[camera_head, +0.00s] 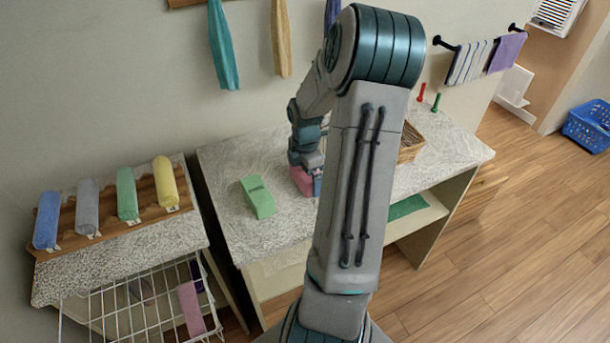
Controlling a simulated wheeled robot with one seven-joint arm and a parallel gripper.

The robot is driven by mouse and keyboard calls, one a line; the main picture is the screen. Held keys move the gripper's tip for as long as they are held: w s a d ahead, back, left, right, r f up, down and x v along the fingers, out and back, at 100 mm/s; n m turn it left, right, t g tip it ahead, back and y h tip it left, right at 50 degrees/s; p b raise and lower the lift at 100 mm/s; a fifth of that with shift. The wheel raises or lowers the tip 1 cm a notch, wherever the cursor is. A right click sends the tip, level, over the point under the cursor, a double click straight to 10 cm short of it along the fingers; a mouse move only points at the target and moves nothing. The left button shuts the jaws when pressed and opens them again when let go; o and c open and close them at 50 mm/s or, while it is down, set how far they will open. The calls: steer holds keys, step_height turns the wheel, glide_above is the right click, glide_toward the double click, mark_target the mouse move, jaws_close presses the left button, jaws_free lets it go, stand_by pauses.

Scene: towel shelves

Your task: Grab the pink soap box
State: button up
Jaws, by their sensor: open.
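The pink soap box (301,180) stands on the speckled counter (225,163), just right of a green box (258,197). Only its left part shows clearly; my arm covers the rest. My gripper (309,176) is at the pink box, over its top and right side. The fingertips are mostly hidden behind my arm, and whether they touch the box is not clear. The gripper is open.
Rolled towels (127,194) lie on a wooden rack at the left, above a wire basket (140,305). A wicker basket (411,142) and red and green bottles (421,92) stand right of my arm. Towels hang on the wall.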

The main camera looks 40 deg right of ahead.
steer(key=shift+f, duration=0.1)
steer(key=c, duration=0.7)
steer(key=shift+o, duration=0.2)
